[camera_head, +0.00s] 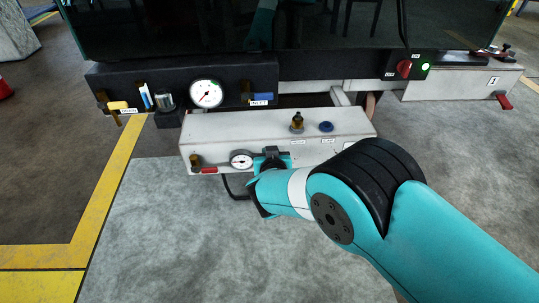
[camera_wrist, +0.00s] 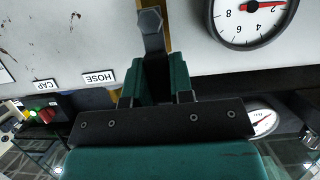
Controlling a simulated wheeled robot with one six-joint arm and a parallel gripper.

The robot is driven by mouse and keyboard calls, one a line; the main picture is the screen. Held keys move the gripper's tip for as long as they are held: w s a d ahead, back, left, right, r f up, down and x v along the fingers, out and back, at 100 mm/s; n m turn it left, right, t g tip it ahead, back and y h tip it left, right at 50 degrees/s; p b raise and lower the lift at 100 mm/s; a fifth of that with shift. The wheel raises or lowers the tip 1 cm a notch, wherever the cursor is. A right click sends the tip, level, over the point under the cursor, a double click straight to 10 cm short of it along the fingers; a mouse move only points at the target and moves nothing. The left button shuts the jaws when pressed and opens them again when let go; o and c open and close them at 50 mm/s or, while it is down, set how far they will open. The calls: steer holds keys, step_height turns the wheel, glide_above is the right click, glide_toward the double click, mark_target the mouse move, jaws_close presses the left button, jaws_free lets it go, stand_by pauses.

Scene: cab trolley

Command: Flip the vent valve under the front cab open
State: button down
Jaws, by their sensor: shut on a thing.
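My gripper (camera_head: 270,160) is at the front face of the white box (camera_head: 350,122) under the cab, just right of a small round gauge (camera_head: 241,160). In the wrist view my gripper (camera_wrist: 157,80) has its teal fingers shut on a dark grey lever (camera_wrist: 151,24) with a hexagonal end. A strip of brass shows behind the lever, and the fingers hide the rest. No label on this lever is readable, so I cannot confirm that it is the vent valve or tell its position. The wrist view is upside down and shows a gauge (camera_wrist: 250,18) beside the lever.
A brass fitting (camera_head: 297,122) and a blue cap (camera_head: 326,126) stand on the box. A red handle (camera_head: 208,170) is at its left end. A large gauge (camera_head: 206,93), a yellow handle (camera_head: 118,106) and a blue handle (camera_head: 262,98) are on the black bumper above.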

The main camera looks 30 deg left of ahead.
steer(key=c, duration=1)
jaws_free()
steer(key=p+v, duration=0.7)
steer(key=v, duration=1)
steer(key=shift+s+p, duration=0.2)
steer(key=shift+p, duration=0.1)
steer(key=shift+r, duration=0.1)
